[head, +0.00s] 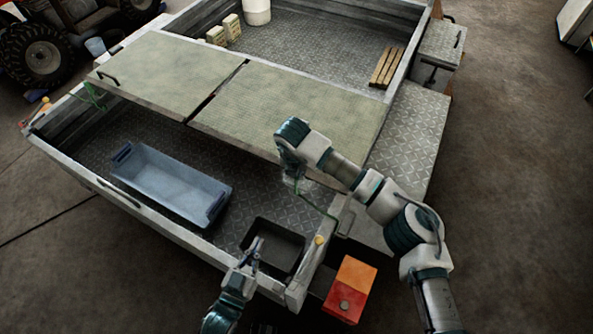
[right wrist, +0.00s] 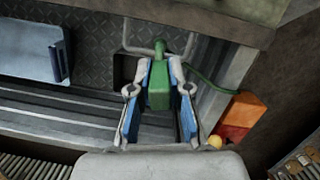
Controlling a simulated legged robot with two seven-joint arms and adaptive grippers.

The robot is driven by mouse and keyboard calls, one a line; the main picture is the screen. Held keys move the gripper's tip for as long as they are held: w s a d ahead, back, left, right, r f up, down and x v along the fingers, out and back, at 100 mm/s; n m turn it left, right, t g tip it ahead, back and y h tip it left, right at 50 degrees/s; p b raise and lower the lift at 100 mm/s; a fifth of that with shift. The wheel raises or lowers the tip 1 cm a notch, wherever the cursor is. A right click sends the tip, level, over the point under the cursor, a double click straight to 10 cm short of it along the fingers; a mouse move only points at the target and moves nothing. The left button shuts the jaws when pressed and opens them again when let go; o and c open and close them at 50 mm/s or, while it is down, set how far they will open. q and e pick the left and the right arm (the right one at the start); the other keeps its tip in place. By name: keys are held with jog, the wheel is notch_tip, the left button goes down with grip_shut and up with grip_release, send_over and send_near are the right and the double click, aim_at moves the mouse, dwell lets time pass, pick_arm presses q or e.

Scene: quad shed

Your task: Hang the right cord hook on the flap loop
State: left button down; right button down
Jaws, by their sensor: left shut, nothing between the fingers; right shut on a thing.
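My right gripper (right wrist: 158,72) is shut on the green cord hook (right wrist: 159,92) in the right wrist view. The green cord (right wrist: 211,82) runs from the hook to the right, towards the trailer's corner; it also shows in the head view (head: 318,208). A pale bent metal loop (right wrist: 127,43) lies just beyond the hook's top. The hook's top overlaps the loop's side in the picture; I cannot tell whether it is through it. In the head view my right arm covers the right flap's (head: 300,105) near edge. My left gripper (head: 256,248) is shut and empty, low over the trailer's near wall.
A blue-grey bin (head: 170,185) and a dark tray (head: 275,246) stand on the trailer floor. The left flap (head: 165,72) has green cord (head: 93,97) by its left edge. An orange and red box (head: 350,288) sits outside the near right corner.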

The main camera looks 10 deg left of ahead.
jog(key=shift+a, duration=0.7)
pick_arm(q)
jog(key=shift+a+r, duration=0.1)
jog(key=shift+r, duration=0.2)
pick_arm(e)
jog(key=shift+d, duration=0.5)
pick_arm(q)
jog(key=shift+a, duration=0.1)
pick_arm(e)
jog(key=shift+a, duration=0.1)
